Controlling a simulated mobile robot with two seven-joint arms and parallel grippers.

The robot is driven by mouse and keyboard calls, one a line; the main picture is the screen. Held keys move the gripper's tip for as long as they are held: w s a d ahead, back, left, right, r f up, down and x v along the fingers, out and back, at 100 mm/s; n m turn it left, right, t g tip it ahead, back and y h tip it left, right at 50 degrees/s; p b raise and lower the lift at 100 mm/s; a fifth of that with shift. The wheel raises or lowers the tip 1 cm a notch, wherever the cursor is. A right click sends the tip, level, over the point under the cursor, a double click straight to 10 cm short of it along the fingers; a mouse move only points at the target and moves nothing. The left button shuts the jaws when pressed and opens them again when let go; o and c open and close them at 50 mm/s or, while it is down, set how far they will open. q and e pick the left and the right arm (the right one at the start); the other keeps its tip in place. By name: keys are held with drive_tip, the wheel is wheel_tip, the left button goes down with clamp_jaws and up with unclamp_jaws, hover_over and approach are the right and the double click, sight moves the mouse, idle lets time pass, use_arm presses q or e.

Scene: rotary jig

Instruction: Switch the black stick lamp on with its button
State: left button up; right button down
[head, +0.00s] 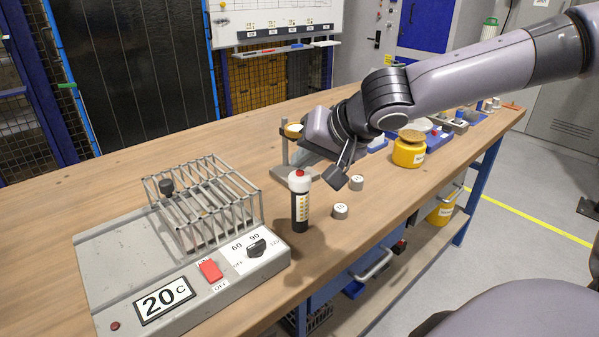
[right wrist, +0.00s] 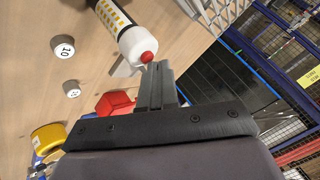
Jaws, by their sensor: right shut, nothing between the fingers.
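The black stick lamp (head: 300,214) stands upright on the wooden workbench, behind the right corner of the grey heating unit. It has a white top, a panel of yellow-orange squares on its side and a red button (head: 299,173) on top. I cannot tell whether it is lit. My right gripper (head: 338,178) is shut and empty, to the right of the lamp's top, with a gap showing in the head view. In the right wrist view the fingertips (right wrist: 153,70) appear close beside the red button (right wrist: 148,57) and the lamp's white top (right wrist: 136,42). My left gripper is out of view.
The grey heating unit (head: 100,262) with a wire rack (head: 205,205), red switch (head: 210,270) and dial stands left of the lamp. Two small grey weights (head: 340,211) (head: 357,183) lie right of it. A yellow jar (head: 408,152) stands farther right. The bench's back left is clear.

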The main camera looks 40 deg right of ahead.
drive_tip(key=shift+f, duration=0.15)
idle(0.4)
drive_tip(key=shift+r+p, duration=0.45)
drive_tip(key=shift+r, duration=0.2)
drive_tip(key=shift+r, duration=0.15)
wheel_tip(320, 180, up, 6)
drive_tip(key=p, duration=0.5)
idle(0.5)
